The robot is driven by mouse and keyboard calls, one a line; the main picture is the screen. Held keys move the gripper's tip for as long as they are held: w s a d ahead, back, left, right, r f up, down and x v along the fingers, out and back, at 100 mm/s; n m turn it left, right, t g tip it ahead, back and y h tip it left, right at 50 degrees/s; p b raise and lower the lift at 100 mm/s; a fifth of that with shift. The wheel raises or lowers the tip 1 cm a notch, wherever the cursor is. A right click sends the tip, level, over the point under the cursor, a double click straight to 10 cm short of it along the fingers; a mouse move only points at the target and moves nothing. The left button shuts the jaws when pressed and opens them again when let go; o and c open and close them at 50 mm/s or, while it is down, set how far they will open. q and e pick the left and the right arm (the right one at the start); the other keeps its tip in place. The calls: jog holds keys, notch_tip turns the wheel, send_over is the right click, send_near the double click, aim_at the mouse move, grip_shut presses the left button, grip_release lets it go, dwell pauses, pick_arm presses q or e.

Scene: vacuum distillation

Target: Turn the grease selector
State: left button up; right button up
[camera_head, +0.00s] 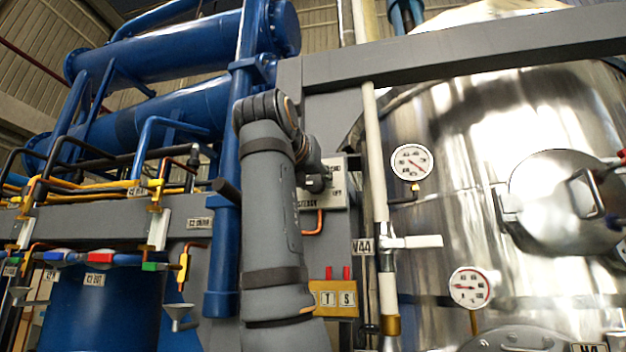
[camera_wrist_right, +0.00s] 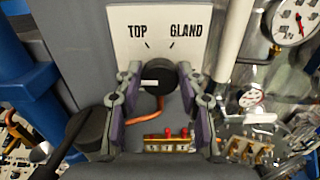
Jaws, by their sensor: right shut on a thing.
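The grease selector is a round black knob (camera_wrist_right: 162,74) with a white mark on its left part. It sits in front of a white panel (camera_wrist_right: 158,30) lettered TOP and GLAND, each with a short black line below it. My right gripper (camera_wrist_right: 160,82) has its two fingers on either side of the knob and is shut on it. In the head view, my right gripper (camera_head: 318,180) is at the panel (camera_head: 338,196), and my arm and gripper cover much of the panel and the knob. My left gripper is in neither view.
A yellow block (camera_head: 334,300) with red pegs is below the panel. A pale pipe (camera_head: 371,150) with a white-handled valve (camera_head: 412,242) runs just right of it. A steel vessel (camera_head: 450,140) with gauges stands farther right. A blue column (camera_head: 228,200) is left of my arm.

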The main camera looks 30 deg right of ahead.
jog(key=shift+m, duration=0.9)
jog(key=m, duration=0.6)
jog(key=shift+s+d, duration=0.1)
jog(key=m, duration=0.4)
jog(key=shift+f+m, duration=0.1)
jog(key=shift+m, duration=0.3)
jog(key=m, duration=0.5)
jog(key=shift+m+p, duration=0.3)
jog(key=m, duration=0.4)
jog(key=shift+f+p, duration=0.1)
jog(key=shift+p, duration=0.25)
jog(key=m, duration=0.5)
jog(key=shift+p, duration=0.4)
jog(key=m+p, duration=0.1)
jog(key=m, duration=0.3)
jog(key=shift+f, duration=0.1)
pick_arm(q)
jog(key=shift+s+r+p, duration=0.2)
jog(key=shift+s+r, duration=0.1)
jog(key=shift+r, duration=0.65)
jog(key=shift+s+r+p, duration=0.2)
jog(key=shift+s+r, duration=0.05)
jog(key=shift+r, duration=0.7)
pick_arm(e)
jog(key=shift+m, duration=2.4)
